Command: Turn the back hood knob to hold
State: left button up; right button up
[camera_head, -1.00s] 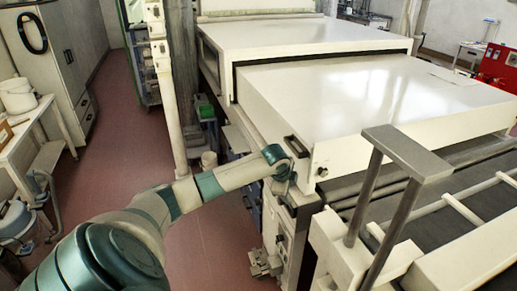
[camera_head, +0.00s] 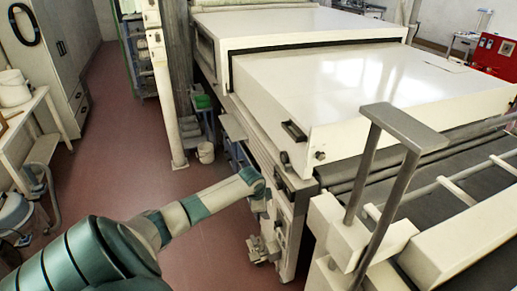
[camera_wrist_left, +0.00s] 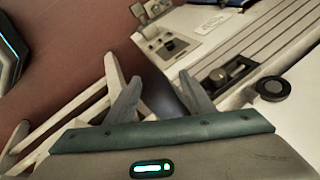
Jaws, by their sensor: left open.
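My left gripper (camera_head: 263,207) is beside the near side panel of the cream machine, low and mostly hidden behind my own wrist in the head view. In the left wrist view its two fingers (camera_wrist_left: 160,98) are spread with nothing between them. A smaller panel with a dark control (camera_wrist_left: 170,45) lies farther off. I cannot tell which one is the back hood knob or read its setting. My right gripper is out of view.
The front hood (camera_head: 350,85) has a dark handle (camera_head: 294,131) above my wrist. A grey post frame (camera_head: 403,128) stands at the right over the conveyor (camera_head: 365,180). A pale column (camera_head: 164,90) rises at the left. The reddish floor (camera_head: 110,140) is open beyond my arm.

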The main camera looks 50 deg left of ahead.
pick_arm(q)
jog(key=s+f+n+b, duration=0.1)
jog(key=s+f, duration=0.2)
jog(key=f, duration=0.5)
jog(key=shift+s+d, duration=0.3)
jog(key=shift+s, duration=0.05)
jog(key=s+d+f+n+g+b, duration=0.1)
jog(key=s+d+f+b, duration=0.25)
jog(key=s+f, duration=0.55)
jog(key=s+d+f+n+b, duration=0.2)
jog(key=s+d+f, duration=0.3)
jog(key=f, duration=0.9)
jog(key=s+d+f+n+g+b, duration=0.1)
jog(key=s+d+f+b, duration=0.1)
jog(key=s+f, duration=0.75)
jog(key=s+d+f+b, duration=0.1)
jog(key=s+d+f, duration=0.4)
jog(key=s, duration=0.4)
jog(key=s+d+f+n+g+h+b, duration=0.1)
jog(key=s+d+f+b, duration=0.1)
jog(key=s+d+f, duration=0.4)
jog(key=s+d+f+b, duration=0.2)
jog(key=s+d+f, duration=0.4)
jog(key=s, duration=0.6)
jog(key=shift+s+d+g, duration=0.3)
jog(key=shift+d+g, duration=0.1)
jog(key=shift+d, duration=0.5)
jog(key=shift+f, duration=0.1)
jog(key=shift+c, duration=0.2)
